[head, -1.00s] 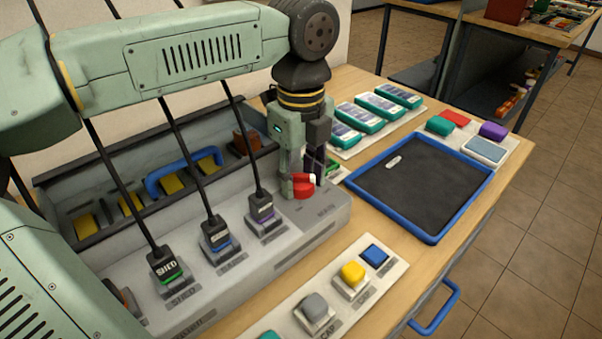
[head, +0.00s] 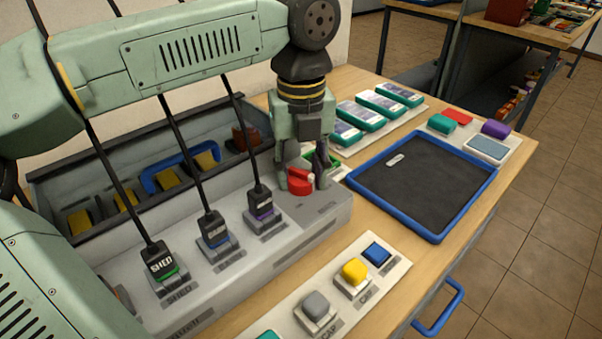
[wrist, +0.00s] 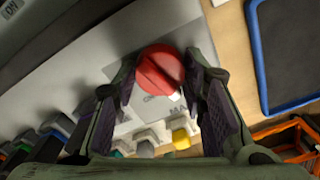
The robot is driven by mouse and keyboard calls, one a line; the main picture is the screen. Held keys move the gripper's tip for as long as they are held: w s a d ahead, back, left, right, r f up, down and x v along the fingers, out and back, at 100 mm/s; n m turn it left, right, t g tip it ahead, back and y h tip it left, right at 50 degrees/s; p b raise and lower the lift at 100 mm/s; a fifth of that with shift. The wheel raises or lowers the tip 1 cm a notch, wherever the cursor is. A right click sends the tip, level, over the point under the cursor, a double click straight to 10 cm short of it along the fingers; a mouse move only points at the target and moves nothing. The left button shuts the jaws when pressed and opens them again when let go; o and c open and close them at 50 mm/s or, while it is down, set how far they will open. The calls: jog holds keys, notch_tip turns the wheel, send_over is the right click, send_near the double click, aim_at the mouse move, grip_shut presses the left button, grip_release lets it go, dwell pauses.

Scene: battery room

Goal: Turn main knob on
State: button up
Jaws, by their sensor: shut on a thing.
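The main knob (head: 299,186) is a round red knob with a raised ridge, at the right end of the grey panel (head: 330,207). My gripper (head: 304,178) points down over it, with its dark fingers on either side. In the wrist view the red knob (wrist: 159,71) sits between the fingertips of my gripper (wrist: 160,76), which is shut on it. Small lettering beside the knob is partly hidden, so I cannot read its setting.
Several black plugs on cables, one marked SHED (head: 162,265), stand left of the knob. A blue-rimmed dark tray (head: 425,185) lies to the right. Green-and-white packs (head: 359,116) stand behind. A strip with coloured caps (head: 354,271) is in front.

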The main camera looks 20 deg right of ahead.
aim_at(301, 171)
jog(key=m, duration=0.6)
jog(key=shift+b, duration=0.35)
jog(key=m, duration=0.6)
jog(key=shift+m, duration=0.3)
jog(key=o, duration=1.2)
jog(key=shift+r, duration=0.1)
notch_tip(301, 171, up, 12)
jog(key=shift+f, duration=0.1)
